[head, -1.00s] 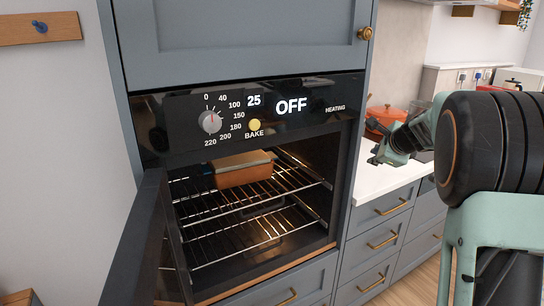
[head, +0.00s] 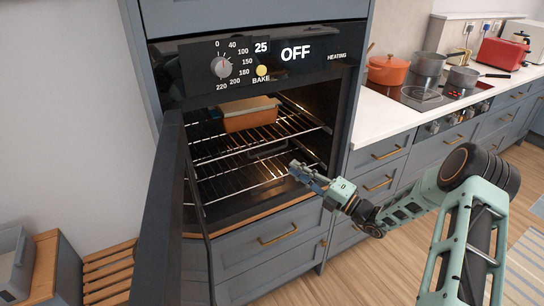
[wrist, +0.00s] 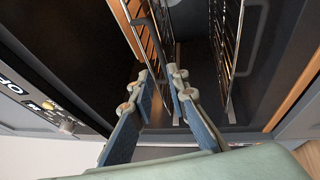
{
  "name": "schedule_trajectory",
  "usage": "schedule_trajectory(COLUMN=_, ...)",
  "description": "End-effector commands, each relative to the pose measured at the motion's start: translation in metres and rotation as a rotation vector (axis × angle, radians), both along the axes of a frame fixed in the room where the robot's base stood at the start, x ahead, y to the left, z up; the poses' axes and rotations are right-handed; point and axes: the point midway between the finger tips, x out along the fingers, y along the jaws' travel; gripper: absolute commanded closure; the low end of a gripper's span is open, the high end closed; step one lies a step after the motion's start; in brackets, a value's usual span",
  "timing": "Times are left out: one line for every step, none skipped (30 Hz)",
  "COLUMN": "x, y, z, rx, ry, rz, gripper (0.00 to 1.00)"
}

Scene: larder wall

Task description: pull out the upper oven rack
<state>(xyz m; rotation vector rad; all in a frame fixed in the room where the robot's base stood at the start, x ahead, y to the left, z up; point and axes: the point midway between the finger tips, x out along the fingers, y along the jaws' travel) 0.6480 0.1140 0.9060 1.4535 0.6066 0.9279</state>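The oven (head: 337,95) stands open, and its door (head: 165,215) is swung out to the left. The upper rack (head: 264,141) is a wire shelf inside the oven with a brown loaf tin (head: 249,119) on it. The lower rack (head: 240,182) is below it. My gripper (head: 295,170) is in front of the opening, right of its middle, pointing inward. In the wrist view my gripper (wrist: 158,75) has its two fingers apart, with rack wires just beyond the tips. I cannot tell whether a wire lies between them. Nothing is visibly held.
The control panel (head: 250,60) reads OFF. A drawer (head: 265,235) is under the oven. At right the counter (head: 375,115) carries an orange pot (head: 388,71), steel pans (head: 428,66) and a red toaster (head: 502,52). A wooden slatted piece (head: 108,270) stands at lower left. Floor before the drawers is clear.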

Motion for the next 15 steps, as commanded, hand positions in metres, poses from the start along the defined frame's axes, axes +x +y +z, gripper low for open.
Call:
schedule_trajectory(x=0.004, y=0.009, z=0.002, rx=-0.001, ry=-0.003, rz=0.004, gripper=0.85)
schedule_trajectory(x=0.007, y=0.014, z=0.003, rx=-0.001, ry=-0.003, rz=0.005, gripper=0.85)
schedule_trajectory(x=0.011, y=0.021, z=0.005, rx=-0.003, ry=-0.003, rz=0.005, gripper=0.85)
schedule_trajectory(x=0.014, y=0.025, z=0.006, rx=-0.003, ry=-0.004, rz=0.005, gripper=0.85)
schedule_trajectory(x=0.018, y=0.031, z=0.007, rx=-0.004, ry=-0.003, rz=0.005, gripper=0.85)
schedule_trajectory(x=0.021, y=0.037, z=0.008, rx=-0.004, ry=-0.003, rz=0.005, gripper=0.85)
schedule_trajectory(x=0.025, y=0.042, z=0.009, rx=-0.004, ry=-0.003, rz=0.005, gripper=0.85)
schedule_trajectory(x=0.028, y=0.046, z=0.01, rx=-0.004, ry=-0.004, rz=0.005, gripper=0.85)
schedule_trajectory(x=0.032, y=0.052, z=0.011, rx=-0.005, ry=-0.004, rz=0.005, gripper=0.85)
schedule_trajectory(x=0.034, y=0.056, z=0.012, rx=-0.006, ry=-0.002, rz=0.005, gripper=0.85)
schedule_trajectory(x=0.037, y=0.059, z=0.013, rx=-0.005, ry=-0.003, rz=0.004, gripper=0.85)
schedule_trajectory(x=0.04, y=0.064, z=0.014, rx=-0.006, ry=-0.003, rz=0.004, gripper=0.85)
schedule_trajectory(x=0.042, y=0.067, z=0.014, rx=-0.006, ry=-0.003, rz=0.005, gripper=0.85)
schedule_trajectory(x=0.043, y=0.069, z=0.015, rx=-0.006, ry=-0.003, rz=0.005, gripper=0.85)
schedule_trajectory(x=0.046, y=0.072, z=0.015, rx=-0.006, ry=-0.004, rz=0.003, gripper=0.85)
